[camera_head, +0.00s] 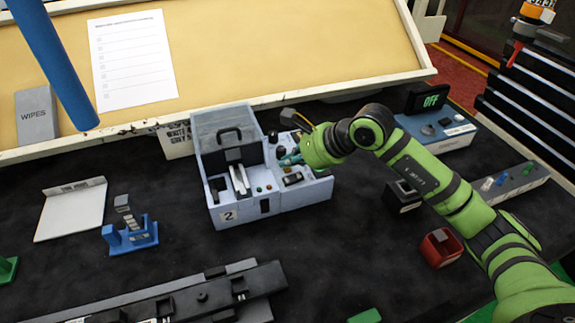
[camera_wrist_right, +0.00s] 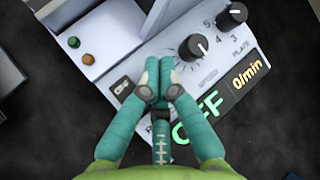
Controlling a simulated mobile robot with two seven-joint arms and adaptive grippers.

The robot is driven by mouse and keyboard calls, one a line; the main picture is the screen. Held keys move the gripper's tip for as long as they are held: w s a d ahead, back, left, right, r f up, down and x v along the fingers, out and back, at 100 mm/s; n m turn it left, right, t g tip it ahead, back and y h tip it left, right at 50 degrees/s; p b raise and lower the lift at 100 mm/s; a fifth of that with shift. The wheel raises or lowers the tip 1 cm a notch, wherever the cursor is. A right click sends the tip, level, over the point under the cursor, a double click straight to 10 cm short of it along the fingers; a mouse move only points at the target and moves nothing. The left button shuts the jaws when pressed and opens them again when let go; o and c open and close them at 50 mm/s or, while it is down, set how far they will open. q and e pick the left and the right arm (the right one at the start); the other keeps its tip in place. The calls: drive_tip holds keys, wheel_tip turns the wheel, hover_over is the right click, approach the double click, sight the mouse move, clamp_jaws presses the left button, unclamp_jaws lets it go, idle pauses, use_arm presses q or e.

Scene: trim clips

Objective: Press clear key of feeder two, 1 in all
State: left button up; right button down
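Feeder two (camera_head: 228,217) is a pale grey-blue machine with a "2" label, standing on the dark bench in the head view. Its sloped panel also shows in the right wrist view (camera_wrist_right: 115,25), with a green button (camera_wrist_right: 73,42), an orange button (camera_wrist_right: 87,58), a small dark switch (camera_wrist_right: 122,87) and black dials (camera_wrist_right: 194,47). I cannot read which key is the clear key. My right gripper (camera_wrist_right: 160,68) has its teal fingertips together, empty, over the panel beside the speed dial. Contact with the panel cannot be told. The fingers hide part of the panel. My left gripper is not in view.
A blue stand (camera_head: 130,238) and white plate (camera_head: 72,210) are left of the feeder. A red box (camera_head: 440,248) and black rail (camera_head: 200,297) lie nearer. Dark bench is free before the feeder.

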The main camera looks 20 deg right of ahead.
sight(290, 170)
drive_tip(key=shift+r+p, duration=0.3)
drive_tip(key=shift+r, duration=0.55)
drive_tip(key=shift+r+p, duration=1.25)
drive_tip(key=shift+r, duration=1.25)
